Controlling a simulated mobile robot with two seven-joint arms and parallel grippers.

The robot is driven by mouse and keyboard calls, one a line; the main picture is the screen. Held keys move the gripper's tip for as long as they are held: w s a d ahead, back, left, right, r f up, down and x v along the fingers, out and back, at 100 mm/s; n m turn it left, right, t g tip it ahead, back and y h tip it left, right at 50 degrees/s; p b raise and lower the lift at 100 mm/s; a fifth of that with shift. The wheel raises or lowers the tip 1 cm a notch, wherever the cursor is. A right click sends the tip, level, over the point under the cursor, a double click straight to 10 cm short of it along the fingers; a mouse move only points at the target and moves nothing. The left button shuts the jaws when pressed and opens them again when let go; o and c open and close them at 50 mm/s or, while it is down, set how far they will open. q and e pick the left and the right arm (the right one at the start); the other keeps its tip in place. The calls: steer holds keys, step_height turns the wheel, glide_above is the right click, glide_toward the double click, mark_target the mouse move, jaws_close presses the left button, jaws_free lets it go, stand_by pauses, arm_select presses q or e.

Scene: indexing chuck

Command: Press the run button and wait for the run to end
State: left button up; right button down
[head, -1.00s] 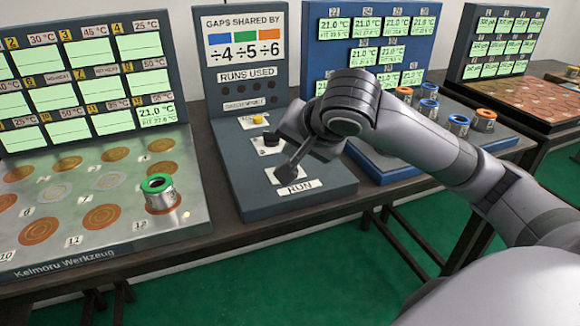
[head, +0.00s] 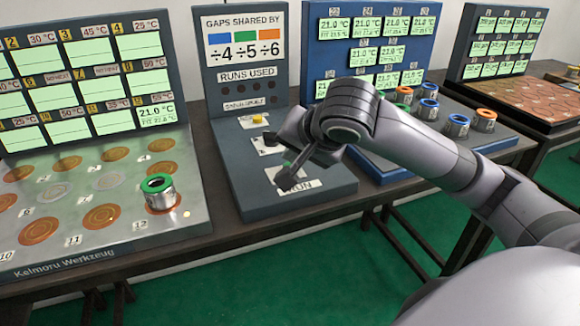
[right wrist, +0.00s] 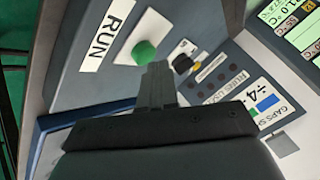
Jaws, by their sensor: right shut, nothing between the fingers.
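The run button (right wrist: 143,52) is a round green button on a white plate beside the RUN label (right wrist: 107,35) in the right wrist view. In the head view my right gripper hides the button, and the RUN label (head: 300,188) is partly covered. My right gripper (head: 284,179) is shut and empty, pointing down over the front of the console (head: 325,187). In the right wrist view its fingertips (right wrist: 156,70) are close beside the green button; I cannot tell whether they touch it. My left gripper is not in view.
A black knob (right wrist: 183,63) and a yellow button (head: 257,120) sit behind on the console. The console's upright panel (head: 240,75) reads "gaps shared by" and "runs used". A metal plate with a green-ringed cup (head: 159,193) stands left. Several ringed cups stand right.

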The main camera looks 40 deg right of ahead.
steer(key=shift+f, duration=0.45)
steer(key=shift+r, duration=0.1)
steer(key=shift+r+p, duration=0.9)
steer(key=shift+p, duration=0.2)
steer(key=shift+r, duration=0.2)
step_height(320, 180, up, 4)
steer(key=p, duration=0.4)
steer(key=shift+f, duration=0.15)
steer(key=r+p, duration=0.2)
steer(key=shift+p, duration=0.3)
